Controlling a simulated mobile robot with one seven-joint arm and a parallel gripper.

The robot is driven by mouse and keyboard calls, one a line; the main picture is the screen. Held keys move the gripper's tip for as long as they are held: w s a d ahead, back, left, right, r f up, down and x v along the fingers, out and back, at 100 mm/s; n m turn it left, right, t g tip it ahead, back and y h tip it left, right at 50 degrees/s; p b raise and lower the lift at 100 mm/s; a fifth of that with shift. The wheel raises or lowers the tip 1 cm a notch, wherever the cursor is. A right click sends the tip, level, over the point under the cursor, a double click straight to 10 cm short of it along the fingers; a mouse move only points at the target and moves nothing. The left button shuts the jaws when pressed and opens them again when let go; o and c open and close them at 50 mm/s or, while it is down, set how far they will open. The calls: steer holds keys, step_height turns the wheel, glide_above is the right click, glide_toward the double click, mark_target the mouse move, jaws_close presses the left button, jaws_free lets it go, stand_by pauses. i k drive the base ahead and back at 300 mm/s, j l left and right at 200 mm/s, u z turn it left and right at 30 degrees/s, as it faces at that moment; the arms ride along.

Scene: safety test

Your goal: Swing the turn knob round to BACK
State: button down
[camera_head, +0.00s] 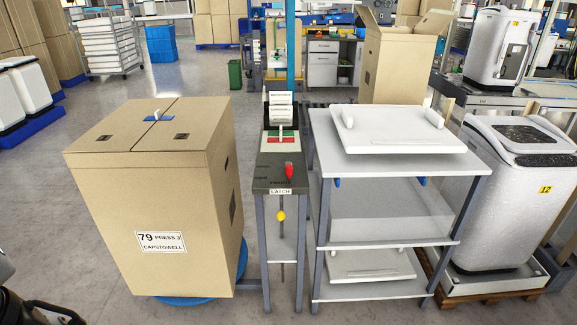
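A red knob (289,170) stands up from the dark top of a narrow stand (262,188), near its front end. It looks like the turn knob. Faint lettering lies on the top beside it, too small to read surely; I cannot make out BACK. A white LATCH label (281,191) is on the stand's front edge. Below it a yellow ball (281,215) sits on a thin upright rod. Farther back on the stand is a red, white and green panel (281,138) with a small upright piece. My gripper is not recognisable in this view.
A large cardboard box (150,205) on a blue round base (190,301) stands close left of the stand. A white shelf unit (325,150) holding white trays stands close right. Dark shapes fill the lower-left corner. Open floor (85,110) lies at left.

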mark_target(288, 167)
steer(key=i+l, duration=0.1)
steer(key=i, duration=1.05)
